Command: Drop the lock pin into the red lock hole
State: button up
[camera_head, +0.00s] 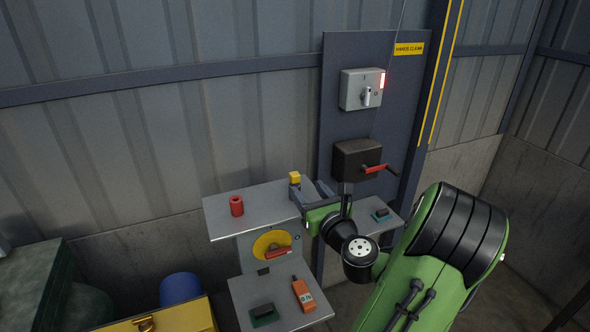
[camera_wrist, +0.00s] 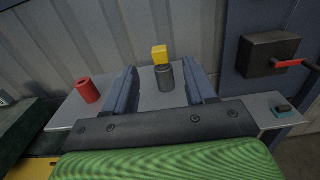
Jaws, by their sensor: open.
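A red cylinder with a dark hole in its top (camera_head: 236,205) stands upright on the left part of the grey upper shelf; it also shows in the wrist view (camera_wrist: 88,91). A yellow block (camera_wrist: 159,54), seemingly the lock pin's head, sits on top of a dark grey cylinder (camera_wrist: 165,79) on the same shelf. The yellow block also shows in the head view (camera_head: 294,177). My gripper (camera_wrist: 162,78) is open, its two fingers apart to the left and right of the grey cylinder in the wrist view. Whether a finger touches it I cannot tell.
A black box with a red handle (camera_head: 357,158) and a grey switch box (camera_head: 362,89) are on the panel behind. A small shelf at right holds a dark block on a teal base (camera_head: 381,215). A lower shelf (camera_head: 249,291) holds an orange device (camera_head: 303,294).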

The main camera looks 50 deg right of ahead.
aim_at(293, 172)
jog(key=p+x, duration=0.3)
jog(key=x, duration=0.8)
jog(key=shift+s+a, duration=0.1)
jog(key=shift+a, duration=0.05)
jog(key=shift+c, duration=1.3)
jog(key=c, duration=0.7)
grip_shut()
jog(key=shift+r, duration=0.1)
